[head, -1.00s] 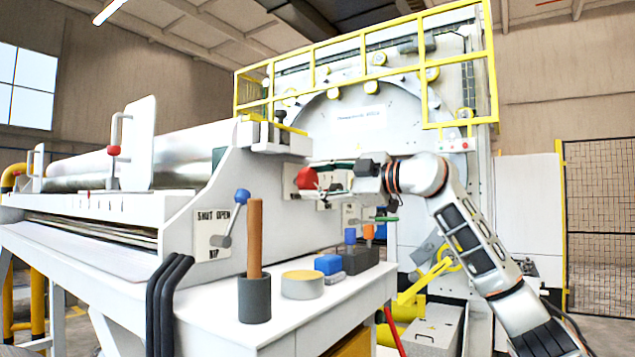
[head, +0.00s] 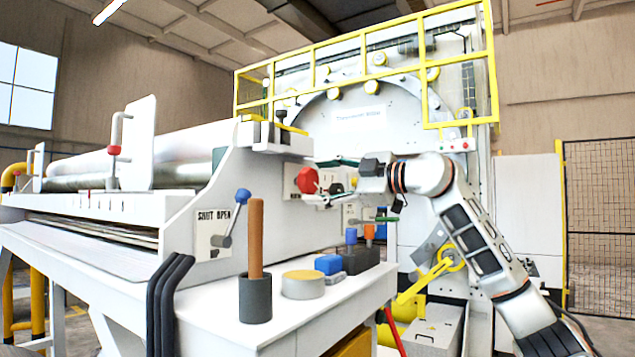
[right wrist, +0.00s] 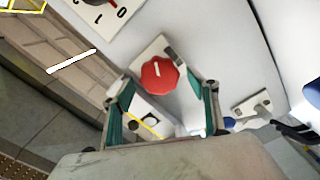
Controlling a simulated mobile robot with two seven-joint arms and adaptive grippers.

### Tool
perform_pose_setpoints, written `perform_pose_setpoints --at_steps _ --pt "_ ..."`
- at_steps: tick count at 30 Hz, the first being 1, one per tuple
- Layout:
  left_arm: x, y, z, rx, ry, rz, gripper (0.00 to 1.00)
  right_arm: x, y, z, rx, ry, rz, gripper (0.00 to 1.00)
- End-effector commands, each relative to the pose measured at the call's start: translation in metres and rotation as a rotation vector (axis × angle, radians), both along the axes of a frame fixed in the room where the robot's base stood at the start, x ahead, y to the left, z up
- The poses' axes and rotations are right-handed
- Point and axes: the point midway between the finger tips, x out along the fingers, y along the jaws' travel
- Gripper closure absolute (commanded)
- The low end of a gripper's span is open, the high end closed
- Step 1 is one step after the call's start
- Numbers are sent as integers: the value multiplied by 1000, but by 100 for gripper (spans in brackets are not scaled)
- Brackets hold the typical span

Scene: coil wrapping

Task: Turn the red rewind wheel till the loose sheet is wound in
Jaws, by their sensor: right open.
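The red rewind wheel (head: 307,180) is mounted on a pale plate on the end wall of the white machine. It also shows in the right wrist view as a red knob with a white mark (right wrist: 160,76). My right gripper (head: 334,188) is open just to the right of the wheel in the head view. In the right wrist view its two green-padded fingers (right wrist: 163,108) stand apart, with the wheel beyond their tips and between them; nothing is held. A shiny roll (head: 100,168) lies along the machine. The loose sheet cannot be made out for certain. My left gripper is not in view.
A white bench (head: 215,318) in front holds a dark cup (head: 255,300) with a brown rod, a round tin (head: 303,286) and blue blocks (head: 328,264). A blue-knobbed lever (head: 242,196) stands on the machine's side. A yellow railing (head: 365,55) is behind.

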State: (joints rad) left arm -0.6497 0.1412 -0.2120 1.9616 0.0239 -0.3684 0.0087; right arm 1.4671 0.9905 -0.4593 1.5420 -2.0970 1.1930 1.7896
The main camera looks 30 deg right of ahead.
Motion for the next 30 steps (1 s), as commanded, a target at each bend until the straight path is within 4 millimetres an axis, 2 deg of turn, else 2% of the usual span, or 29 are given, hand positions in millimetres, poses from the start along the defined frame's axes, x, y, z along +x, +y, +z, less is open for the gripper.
perform_pose_setpoints --at_steps 9,15,21,30 --pt "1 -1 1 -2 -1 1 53 -57 -26 -1 -3 0 -5 41" --pt "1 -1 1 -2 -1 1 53 -87 -38 -1 -1 1 -4 41" --pt "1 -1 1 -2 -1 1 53 -100 -42 0 -1 1 -2 41" --pt "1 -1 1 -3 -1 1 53 -101 -42 1 -1 -1 0 41"
